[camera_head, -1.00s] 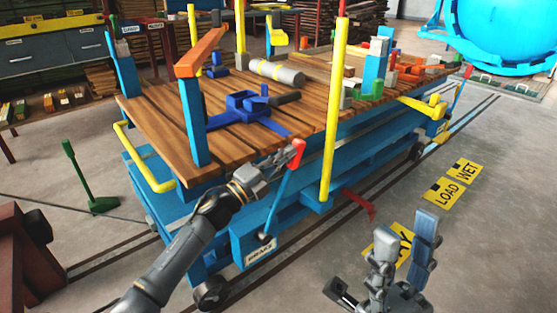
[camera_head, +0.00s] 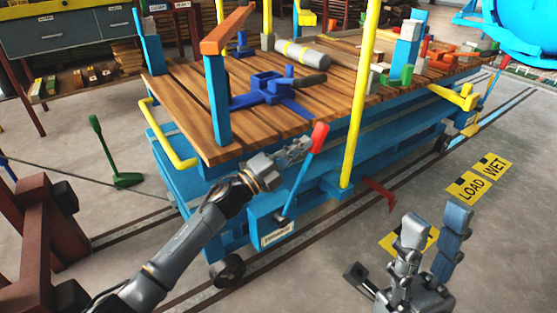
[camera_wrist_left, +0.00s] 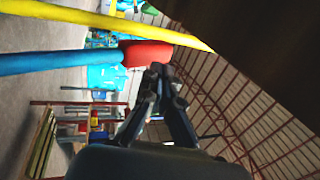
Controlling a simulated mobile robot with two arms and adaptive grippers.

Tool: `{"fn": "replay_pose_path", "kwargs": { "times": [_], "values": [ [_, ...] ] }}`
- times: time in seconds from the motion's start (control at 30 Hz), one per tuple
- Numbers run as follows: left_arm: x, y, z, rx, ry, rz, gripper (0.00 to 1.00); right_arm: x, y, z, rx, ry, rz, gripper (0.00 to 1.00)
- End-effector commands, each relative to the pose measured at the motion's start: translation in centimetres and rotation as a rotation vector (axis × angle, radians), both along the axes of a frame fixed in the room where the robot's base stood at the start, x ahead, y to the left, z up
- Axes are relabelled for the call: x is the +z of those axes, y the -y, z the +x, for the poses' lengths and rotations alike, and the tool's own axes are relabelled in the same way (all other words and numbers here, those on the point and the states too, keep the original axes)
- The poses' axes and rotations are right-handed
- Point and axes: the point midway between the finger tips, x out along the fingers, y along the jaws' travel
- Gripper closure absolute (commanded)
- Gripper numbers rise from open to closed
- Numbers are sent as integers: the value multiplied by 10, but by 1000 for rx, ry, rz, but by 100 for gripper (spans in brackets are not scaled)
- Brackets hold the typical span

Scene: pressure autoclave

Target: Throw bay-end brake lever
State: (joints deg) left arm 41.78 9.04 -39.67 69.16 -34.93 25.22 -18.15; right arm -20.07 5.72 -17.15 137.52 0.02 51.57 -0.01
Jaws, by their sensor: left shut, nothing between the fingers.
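The brake lever has a red grip (camera_head: 319,137) and a blue shaft (camera_head: 298,187). It rises, leaning right, from a blue box with a label plate (camera_head: 278,235) at the near end of the cart. My left gripper (camera_head: 302,147) is shut and empty, its fingertips just left of the red grip. In the left wrist view, the red grip (camera_wrist_left: 148,53) lies just beyond the closed fingertips (camera_wrist_left: 158,72); I cannot tell whether they touch. My right gripper (camera_head: 432,235) is open and empty, at the lower right, away from the lever.
The wooden cart deck (camera_head: 225,152) carries a blue clamp, a grey cylinder and blocks. A yellow post (camera_head: 359,100) stands right of the lever, and a dark red pedal (camera_head: 379,194) sticks out below. A green lever (camera_head: 110,150) stands on the floor at left.

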Motion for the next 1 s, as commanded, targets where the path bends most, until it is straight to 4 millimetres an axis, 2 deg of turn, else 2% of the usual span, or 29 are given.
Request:
{"fn": "replay_pose_path", "kwargs": {
  "times": [0.03,0.2,0.4,0.57,1.0],
  "values": [
    [-6,-12,-7,2,-1,3,100,0,0,0,0,0,0,60],
    [-15,-42,-27,0,1,1,100,0,0,0,0,0,0,60],
    [-22,-65,-42,-1,2,-2,100,0,0,0,0,0,-1,60],
    [-24,-71,-46,-2,3,-3,100,0,0,0,0,0,-1,60],
    [-24,-71,-46,-2,3,-3,100,0,0,0,1,0,-1,60]
  ]
}}
